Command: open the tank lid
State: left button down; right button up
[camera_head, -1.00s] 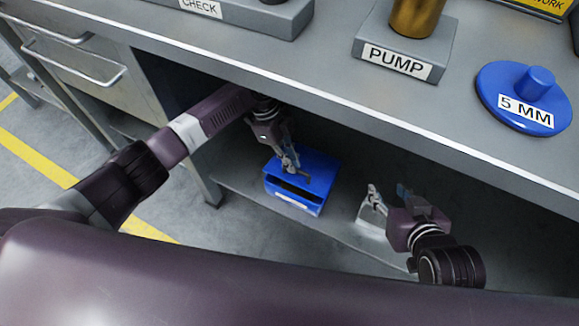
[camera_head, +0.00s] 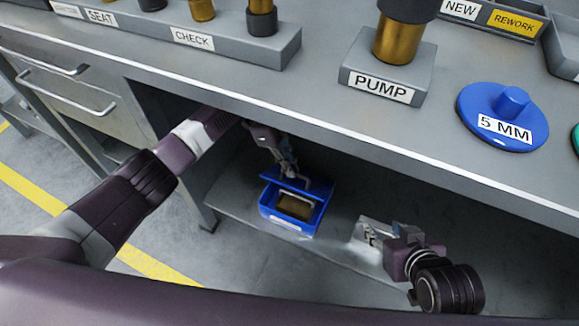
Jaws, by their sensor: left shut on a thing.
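The blue tank (camera_head: 275,218) stands on the lower shelf under the bench. Its blue lid (camera_head: 312,188) is raised and tilted at the back, so the front of the inside shows. A brown-gold surface (camera_head: 294,207) with a pale rim shows inside. My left gripper (camera_head: 291,180) reaches down from under the bench top and is shut on the lid, at its upper part; the exact contact is small and partly hidden. My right gripper (camera_head: 374,236) is low on the right, beside a pale grey object (camera_head: 362,246) on the shelf; its fingers are too small to read.
The bench top edge (camera_head: 330,124) overhangs the shelf (camera_head: 238,211) and my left arm passes beneath it. On top are a PUMP block (camera_head: 388,70), a blue 5 MM disc (camera_head: 485,108) and a CHECK rack (camera_head: 262,45). Drawers (camera_head: 75,85) are at left.

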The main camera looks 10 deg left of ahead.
pick_arm(q)
jog(key=shift+w+f, duration=0.2)
jog(key=shift+f, duration=0.05)
jog(key=c, duration=2.5)
grip_release()
jog(key=o, duration=0.5)
jog(key=shift+w+d+f, duration=0.15)
jog(key=shift+w+f, duration=0.05)
jog(key=shift+f, duration=0.05)
jog(key=shift+c, duration=0.2)
jog(key=shift+r, duration=0.2)
jog(key=shift+s, duration=0.1)
jog(key=shift+r, duration=0.15)
jog(key=shift+w+a+r, duration=0.3)
jog(key=shift+a+r, duration=0.25)
jog(key=shift+r, duration=0.1)
jog(key=shift+w+a+r, duration=0.25)
jog(key=shift+a+r, duration=0.3)
jog(key=shift+r, duration=0.05)
jog(key=w+a, duration=0.4)
jog(key=a, duration=0.5)
jog(key=shift+w+a, duration=0.25)
jog(key=shift+a, duration=0.15)
